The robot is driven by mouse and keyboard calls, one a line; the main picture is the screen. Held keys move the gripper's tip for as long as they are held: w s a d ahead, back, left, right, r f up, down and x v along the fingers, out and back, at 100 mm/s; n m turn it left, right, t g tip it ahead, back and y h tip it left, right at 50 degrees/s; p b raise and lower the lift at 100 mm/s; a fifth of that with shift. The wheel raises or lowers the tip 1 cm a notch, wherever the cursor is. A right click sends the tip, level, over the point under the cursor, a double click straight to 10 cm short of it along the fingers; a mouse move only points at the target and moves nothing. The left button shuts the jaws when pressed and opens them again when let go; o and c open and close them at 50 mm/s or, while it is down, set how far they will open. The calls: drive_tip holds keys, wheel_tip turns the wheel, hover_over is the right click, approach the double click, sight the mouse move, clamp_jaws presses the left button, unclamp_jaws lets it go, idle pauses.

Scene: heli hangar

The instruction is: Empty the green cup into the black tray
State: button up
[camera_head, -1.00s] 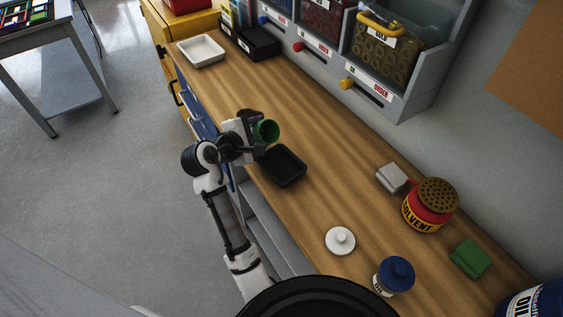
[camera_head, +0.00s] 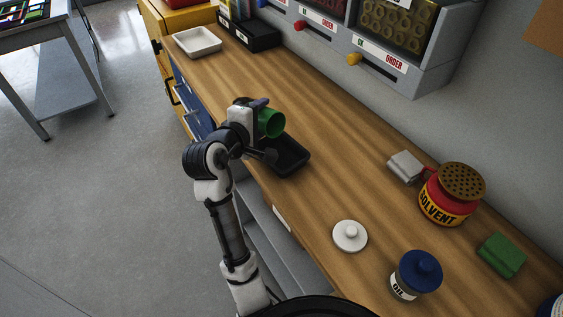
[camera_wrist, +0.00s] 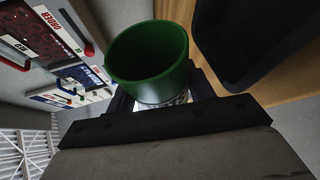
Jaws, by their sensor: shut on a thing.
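The green cup (camera_head: 270,123) is held in my gripper (camera_head: 256,117), above the bench at its front edge. The cup is tilted on its side, its mouth turned to the right in the head view. In the wrist view the cup (camera_wrist: 148,62) shows its open mouth and green inside; I see no contents from here. My gripper (camera_wrist: 165,98) is shut on the lower part of the cup. The black tray (camera_head: 291,158) lies on the bench just below and to the right of the cup. Its visible floor looks bare, and my gripper hides part of it.
A white lid (camera_head: 350,236), a blue-capped jar (camera_head: 416,273), a red solvent can (camera_head: 452,195), a grey block (camera_head: 405,166) and a green block (camera_head: 502,254) stand right of the tray. A white tray (camera_head: 197,42) and a black bin (camera_head: 252,36) sit at the far end. The bench middle is clear.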

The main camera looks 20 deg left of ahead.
sight(263, 119)
drive_tip(key=shift+s+d+r+m, duration=0.15)
drive_tip(key=shift+r+m, duration=0.1)
drive_tip(key=shift+m, duration=0.15)
drive_tip(key=shift+d+r+m+t, duration=0.1)
drive_tip(key=shift+r+m+t, duration=0.15)
drive_tip(key=shift+m+t, duration=0.15)
drive_tip(key=shift+s+d+r+m+t+y+b, duration=0.2)
drive_tip(key=shift+r+m+t+y+b, duration=0.1)
drive_tip(key=shift+m+y+b, duration=0.25)
drive_tip(key=shift+d+f+m+t+b, duration=0.35)
drive_tip(key=shift+m+b, duration=0.4)
drive_tip(key=shift+b, duration=0.65)
drive_tip(key=shift+s+d+r+m+t+b, duration=0.2)
drive_tip(key=shift+m+t+b, duration=0.15)
drive_tip(key=shift+m+b, duration=0.2)
idle(0.4)
drive_tip(key=n+p, duration=0.1)
drive_tip(key=a+n+g+p, duration=0.1)
drive_tip(key=p, duration=0.1)
drive_tip(key=shift+w+r, duration=0.15)
drive_tip(key=shift+w, duration=0.1)
drive_tip(key=shift+s+d+f+m+b, duration=0.1)
drive_tip(key=shift+d+f+m+b, duration=0.25)
drive_tip(key=shift+b, duration=0.65)
idle(0.5)
drive_tip(key=shift+s+d+r+m+t+b, duration=0.2)
drive_tip(key=shift+m+t+b, duration=0.3)
drive_tip(key=shift+m+b, duration=0.2)
idle(0.6)
